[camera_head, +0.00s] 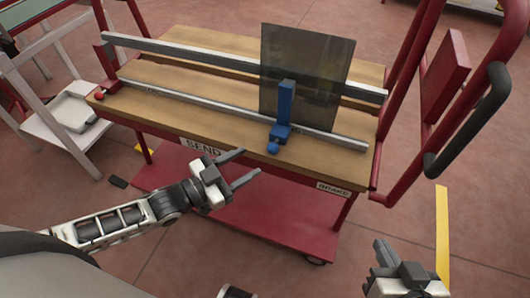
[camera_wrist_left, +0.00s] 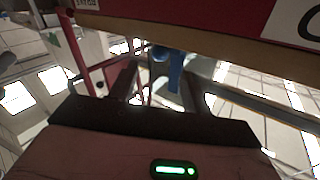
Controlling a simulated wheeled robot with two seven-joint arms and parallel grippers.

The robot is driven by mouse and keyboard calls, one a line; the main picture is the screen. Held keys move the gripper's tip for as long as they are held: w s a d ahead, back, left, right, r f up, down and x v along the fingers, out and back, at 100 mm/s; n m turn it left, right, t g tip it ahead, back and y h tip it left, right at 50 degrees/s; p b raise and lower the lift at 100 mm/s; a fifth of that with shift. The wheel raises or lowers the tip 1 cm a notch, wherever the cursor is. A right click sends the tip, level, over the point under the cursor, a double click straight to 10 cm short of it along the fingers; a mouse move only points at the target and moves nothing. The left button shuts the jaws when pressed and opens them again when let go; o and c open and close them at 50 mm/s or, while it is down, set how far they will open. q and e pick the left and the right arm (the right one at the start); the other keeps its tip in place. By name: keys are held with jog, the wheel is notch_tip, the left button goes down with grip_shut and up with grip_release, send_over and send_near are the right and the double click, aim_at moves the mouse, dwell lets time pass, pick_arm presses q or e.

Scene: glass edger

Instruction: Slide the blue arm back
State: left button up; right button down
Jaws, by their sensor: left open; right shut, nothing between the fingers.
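The blue arm (camera_head: 285,102) stands upright on the front metal rail (camera_head: 213,105) of the wooden-topped cart, in front of a dark glass pane (camera_head: 325,85). Its foot has a round blue knob (camera_head: 272,148) at the cart's front edge. In the left wrist view the blue arm (camera_wrist_left: 175,72) shows beyond the fingers. My left gripper (camera_head: 251,163) is open and empty, in front of the cart edge, left of and nearer than the knob, apart from it. My right gripper (camera_head: 381,252) is shut and empty, low at the lower right, away from the cart.
A second metal rail (camera_head: 200,55) runs behind the pane. The cart's red lower shelf (camera_head: 240,207) lies below my left gripper. Red handle frames (camera_head: 488,88) rise on the right. A white rack (camera_head: 72,108) stands at left. Floor around my right gripper is open.

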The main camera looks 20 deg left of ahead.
aim_at(268, 151)
pick_arm(q)
jog(key=x, duration=0.5)
jog(key=shift+b+x, duration=0.3)
jog(key=shift+x, duration=0.45)
pick_arm(e)
jog(key=shift+w+a+f+g, duration=0.1)
jog(key=shift+a+f+g, duration=0.05)
jog(key=shift+f, duration=0.3)
jog(key=shift+w+a+f+g, duration=0.1)
jog(key=shift+a+f+g, duration=0.05)
jog(key=shift+f, duration=0.3)
